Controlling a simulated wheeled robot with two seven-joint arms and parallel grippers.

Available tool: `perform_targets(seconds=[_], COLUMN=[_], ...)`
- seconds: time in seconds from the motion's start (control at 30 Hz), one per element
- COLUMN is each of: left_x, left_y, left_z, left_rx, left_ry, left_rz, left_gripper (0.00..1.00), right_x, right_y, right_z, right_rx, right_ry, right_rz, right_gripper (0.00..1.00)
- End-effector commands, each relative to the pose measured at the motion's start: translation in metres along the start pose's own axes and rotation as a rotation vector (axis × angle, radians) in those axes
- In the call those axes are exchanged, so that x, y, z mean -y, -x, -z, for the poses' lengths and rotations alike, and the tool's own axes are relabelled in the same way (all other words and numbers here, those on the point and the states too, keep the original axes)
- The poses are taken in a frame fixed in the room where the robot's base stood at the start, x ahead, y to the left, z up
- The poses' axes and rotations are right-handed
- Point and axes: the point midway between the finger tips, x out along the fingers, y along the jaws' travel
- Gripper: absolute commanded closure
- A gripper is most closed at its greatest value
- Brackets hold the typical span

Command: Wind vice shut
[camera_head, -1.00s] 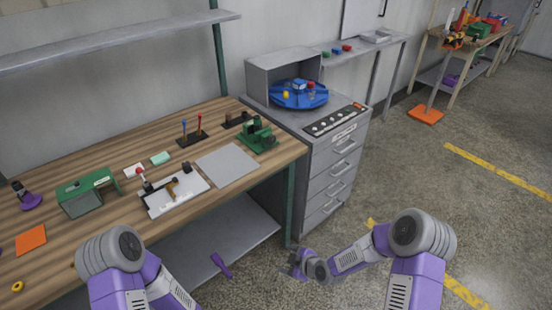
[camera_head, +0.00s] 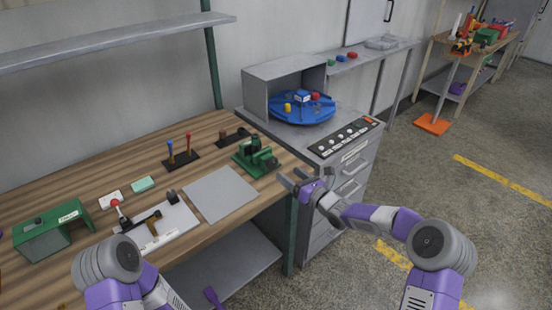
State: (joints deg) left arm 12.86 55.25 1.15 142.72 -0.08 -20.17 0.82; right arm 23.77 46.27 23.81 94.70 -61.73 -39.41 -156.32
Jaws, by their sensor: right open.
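The green vice (camera_head: 256,155) stands at the right end of the wooden workbench, near its front right corner. It has a dark part on top and dark parts on its right side; whether its jaws are apart is too small to tell. My right gripper (camera_head: 286,181) is open and empty, just off the bench's right edge, in front of and to the right of the vice and apart from it. My left arm comes in at the lower left; its gripper is not clearly visible.
A grey plate (camera_head: 220,194) and a white board with a clamp (camera_head: 155,232) lie left of the vice. A rack with screwdrivers (camera_head: 180,157) stands behind. A grey drawer cabinet (camera_head: 345,185) with a blue turntable (camera_head: 301,108) adjoins the bench on the right.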

Motion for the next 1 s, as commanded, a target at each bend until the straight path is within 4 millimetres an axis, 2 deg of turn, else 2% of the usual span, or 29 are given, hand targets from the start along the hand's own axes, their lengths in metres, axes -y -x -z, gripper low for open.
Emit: perform_targets(seconds=[0.3, 0.5, 0.7, 0.93, 1.0], left_x=[0.003, 0.004, 0.004, 0.004, 0.004], left_y=[-0.007, -0.009, -0.009, -0.009, -0.009], left_z=[0.0, 0.0, 0.001, 0.001, 0.001], left_rx=[0.0, 0.0, 0.0, 0.0, 0.0], left_ry=[0.001, 0.001, 0.001, 0.001, 0.001], left_rz=[0.0, 0.0, 0.0, 0.0, 0.0], left_gripper=[0.4, 0.4, 0.4, 0.4, 0.4], right_x=[-0.001, -0.001, -0.001, 0.0, 0.0], right_y=[-0.044, -0.065, -0.072, -0.072, -0.072], right_z=[0.003, 0.003, 0.002, 0.002, 0.002], right_rx=[-0.001, -0.002, -0.002, -0.003, -0.003], right_ry=[-0.004, -0.004, -0.005, -0.005, -0.006], right_rz=[-0.002, -0.001, 0.0, 0.0, 0.001], right_gripper=[0.27, 0.27, 0.27, 0.27, 0.38])
